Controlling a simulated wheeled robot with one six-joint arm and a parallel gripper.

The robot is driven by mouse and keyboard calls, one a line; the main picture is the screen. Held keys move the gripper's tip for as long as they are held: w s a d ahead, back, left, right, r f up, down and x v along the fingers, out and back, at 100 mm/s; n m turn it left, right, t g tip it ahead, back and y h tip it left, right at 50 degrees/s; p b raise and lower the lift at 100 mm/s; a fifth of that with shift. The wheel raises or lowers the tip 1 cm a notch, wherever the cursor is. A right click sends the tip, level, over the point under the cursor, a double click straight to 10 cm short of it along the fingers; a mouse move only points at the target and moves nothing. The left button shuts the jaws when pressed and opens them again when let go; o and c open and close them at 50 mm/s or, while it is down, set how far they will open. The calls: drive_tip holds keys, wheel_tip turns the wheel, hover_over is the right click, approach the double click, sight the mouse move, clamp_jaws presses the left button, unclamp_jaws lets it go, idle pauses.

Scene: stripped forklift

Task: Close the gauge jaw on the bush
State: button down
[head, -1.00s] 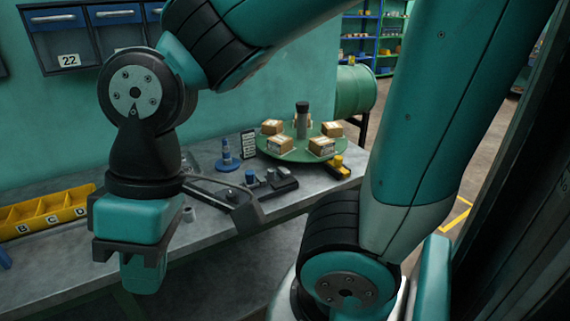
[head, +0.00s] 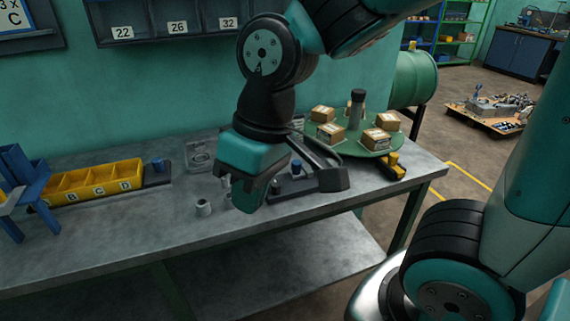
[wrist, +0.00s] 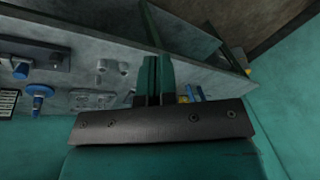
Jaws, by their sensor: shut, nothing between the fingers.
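The gauge (head: 322,184) is a dark fixture with a blue knob on the bench, right of my gripper. My gripper's body covers its left part, so I cannot make out the jaw. A second grey piece beside the gripper is partly hidden. My gripper (head: 248,203) points down, shut and empty; whether it touches anything is unclear. In the wrist view its closed fingers (wrist: 154,78) show against the bench, with a dark blue-knobbed block (wrist: 38,52) at upper left.
A yellow bin row (head: 95,184) stands at left, beside a blue rack (head: 22,190). A grey plate (head: 199,155) lies behind the gripper. A green turntable (head: 352,143) with several boxes and a yellow-black tool (head: 393,166) stand at right. The bench's front left is clear.

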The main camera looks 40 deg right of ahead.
drive_tip(key=w+d+f+m+h, duration=0.3)
drive_tip(key=w+d+m, duration=0.1)
drive_tip(key=w, duration=0.4)
drive_tip(key=w+d+f+m+h+b, duration=0.1)
drive_tip(key=w+d+f+m+h, duration=0.2)
drive_tip(key=w, duration=0.4)
drive_tip(key=w+d+f+m+h, duration=0.3)
drive_tip(key=w+d, duration=0.3)
drive_tip(key=w, duration=0.2)
drive_tip(key=shift+w+f+m+t+h+b, duration=0.4)
drive_tip(key=shift+m+h, duration=0.2)
drive_tip(key=shift+m, duration=0.3)
drive_tip(key=shift+d, duration=0.15)
drive_tip(key=p, duration=0.2)
approach(284, 178)
drive_tip(key=w+d+f, duration=0.2)
drive_tip(key=shift+w+d+f, duration=0.1)
drive_tip(key=shift+w+f, duration=0.15)
drive_tip(key=shift+w, duration=0.1)
drive_tip(key=shift+s+d+r+p, duration=0.1)
drive_tip(key=shift+s+d+p, duration=0.2)
drive_tip(key=shift+d, duration=0.25)
drive_tip(key=shift+s+d+p, duration=0.25)
drive_tip(key=shift+s+d, duration=0.05)
drive_tip(key=shift+d, duration=0.25)
drive_tip(key=shift+s+d, duration=0.3)
drive_tip(key=shift+d, duration=0.35)
drive_tip(key=shift+d+f, duration=0.1)
drive_tip(key=shift+f, duration=0.1)
